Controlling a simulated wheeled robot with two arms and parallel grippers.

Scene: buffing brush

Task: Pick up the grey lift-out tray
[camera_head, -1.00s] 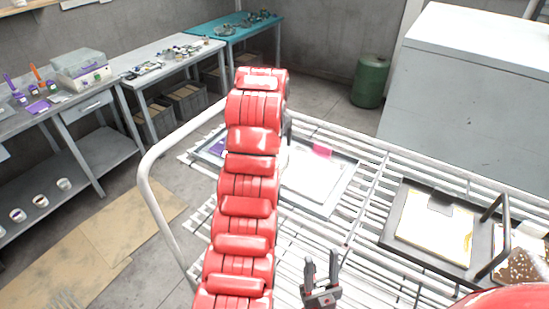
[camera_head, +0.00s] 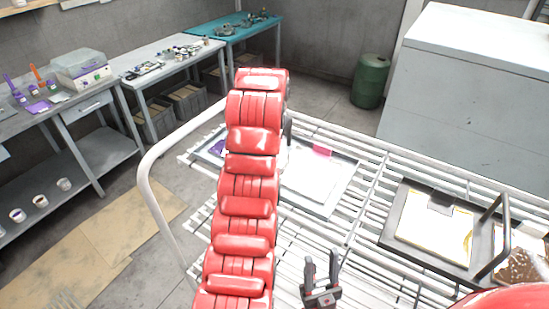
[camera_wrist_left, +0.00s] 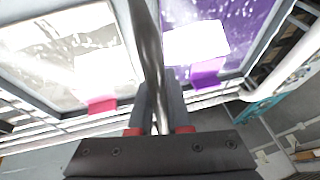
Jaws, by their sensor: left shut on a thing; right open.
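The grey tray (camera_head: 345,186) lies on the white wire rack, partly hidden behind my red left arm. It holds a white panel with a pink tab on the right and a purple part on the left. In the left wrist view, a grey metal bar (camera_wrist_left: 148,45) runs between the white and purple parts. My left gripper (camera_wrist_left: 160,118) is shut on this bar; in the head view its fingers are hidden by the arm. My right gripper (camera_head: 320,270) is open and empty above the rack, near the bottom of the head view.
A black tray (camera_head: 395,226) with an upright handle and a stained pale sheet stands at right on the wire rack (camera_head: 362,215). A brown speckled thing (camera_head: 520,268) sits beside it. A white curved rail (camera_head: 150,190) borders the rack at left. Benches stand beyond.

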